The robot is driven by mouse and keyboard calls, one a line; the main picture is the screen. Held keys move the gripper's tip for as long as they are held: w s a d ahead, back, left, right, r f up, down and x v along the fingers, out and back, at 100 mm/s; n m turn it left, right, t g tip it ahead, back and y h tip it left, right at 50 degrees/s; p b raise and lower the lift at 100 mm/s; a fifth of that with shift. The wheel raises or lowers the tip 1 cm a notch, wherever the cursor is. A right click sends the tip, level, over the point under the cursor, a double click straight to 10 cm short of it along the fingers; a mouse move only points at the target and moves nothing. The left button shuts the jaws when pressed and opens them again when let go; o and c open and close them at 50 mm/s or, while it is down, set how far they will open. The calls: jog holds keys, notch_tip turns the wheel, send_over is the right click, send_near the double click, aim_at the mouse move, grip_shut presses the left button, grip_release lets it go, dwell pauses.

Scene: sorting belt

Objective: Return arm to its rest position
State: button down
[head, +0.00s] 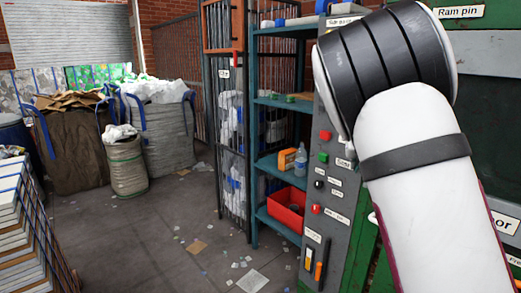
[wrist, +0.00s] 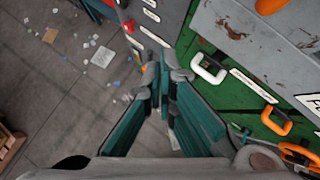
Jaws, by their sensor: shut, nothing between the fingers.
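My gripper (wrist: 164,92) shows in the wrist view, its two teal-padded fingers pointing away from the camera with the tips together. Nothing is held between them. It hangs above the grey floor, beside the green front of a machine (wrist: 258,122). In the head view my white and black arm fills the right side, and the gripper itself is out of that picture.
A grey control panel (head: 340,222) with buttons stands by my arm. Left of it are teal shelves (head: 275,160) with a red bin (head: 287,208). Full sacks (head: 165,130) stand at the back left. White (wrist: 208,70) and orange (wrist: 277,121) handles stick out near the gripper. Litter dots the open floor.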

jog(key=s+a+r+n+g+y, duration=0.15)
jog(key=s+a+n, duration=0.25)
jog(key=s+n, duration=0.4)
jog(key=s+a+r+n+y, duration=0.2)
jog(key=s+a+n, duration=0.3)
jog(key=s+n, duration=0.3)
jog(key=s+a+r+n+g+y, duration=0.15)
jog(key=s+a+n, duration=0.35)
jog(key=s, duration=0.5)
jog(key=s+a+f+n+h, duration=0.1)
jog(key=s+n+h, duration=0.1)
jog(key=s+n, duration=1.6)
jog(key=shift+s+a+f, duration=0.2)
jog(key=shift+s+f, duration=0.1)
